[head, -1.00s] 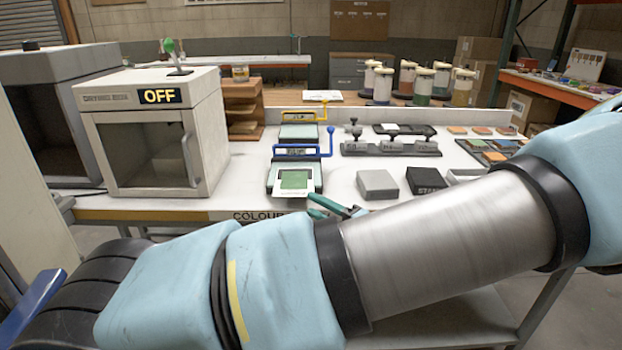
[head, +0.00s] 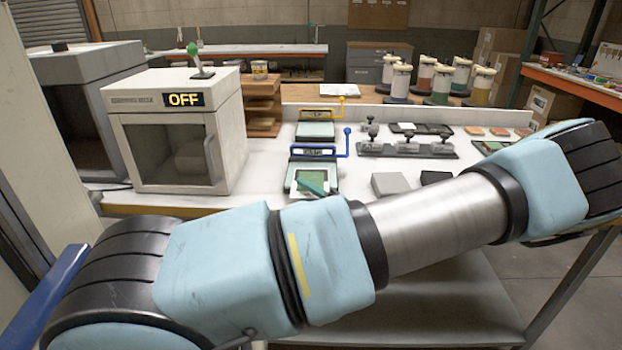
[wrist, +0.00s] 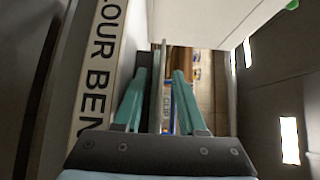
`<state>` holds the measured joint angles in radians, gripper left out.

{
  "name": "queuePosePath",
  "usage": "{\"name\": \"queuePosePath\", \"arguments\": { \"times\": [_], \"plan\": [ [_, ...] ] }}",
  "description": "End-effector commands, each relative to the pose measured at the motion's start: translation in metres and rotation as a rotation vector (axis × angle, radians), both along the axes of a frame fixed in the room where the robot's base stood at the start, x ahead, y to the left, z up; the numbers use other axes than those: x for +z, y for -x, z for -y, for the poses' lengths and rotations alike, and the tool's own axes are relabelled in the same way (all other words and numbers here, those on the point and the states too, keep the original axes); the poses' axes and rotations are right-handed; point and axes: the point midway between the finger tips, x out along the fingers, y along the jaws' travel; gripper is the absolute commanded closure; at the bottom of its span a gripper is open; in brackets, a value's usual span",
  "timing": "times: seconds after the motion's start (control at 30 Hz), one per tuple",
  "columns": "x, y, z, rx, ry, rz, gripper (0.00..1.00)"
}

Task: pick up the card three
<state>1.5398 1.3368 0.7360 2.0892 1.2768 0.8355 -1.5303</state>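A white-bordered card with a green patch, probably card three (head: 296,192), lies flat at the front of the blue-handled press (head: 320,158) in the head view.
The cabinet marked OFF (head: 175,140) stands left of the press. A yellow-handled press (head: 315,131) is behind. A grey block (head: 390,184) and stamps on a dark base (head: 407,148) are to the right. The bench's lettered front edge (wrist: 103,60) runs close beside my gripper.

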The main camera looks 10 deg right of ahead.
Motion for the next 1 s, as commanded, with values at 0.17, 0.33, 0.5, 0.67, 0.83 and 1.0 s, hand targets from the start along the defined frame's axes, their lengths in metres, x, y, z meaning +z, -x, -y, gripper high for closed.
{"name": "queuePosePath", "arguments": {
  "times": [0.17,0.33,0.5,0.67,0.83,1.0],
  "plan": [
    [-0.0006,-0.0003,-0.0001,0.0,0.0,0.0,0.6],
    [-0.0006,-0.0001,-0.0001,0.0,0.0,0.0,0.77],
    [-0.0005,-0.0001,-0.0001,0.0,0.0,0.0,0.96],
    [-0.0005,0.0,0.0,0.0,0.0,0.0,1.0],
    [-0.0006,0.0,0.0,0.0,0.0,0.0,1.0],
    [-0.0005,0.0,0.0,0.0,0.0,0.0,1.0]
  ]
}}
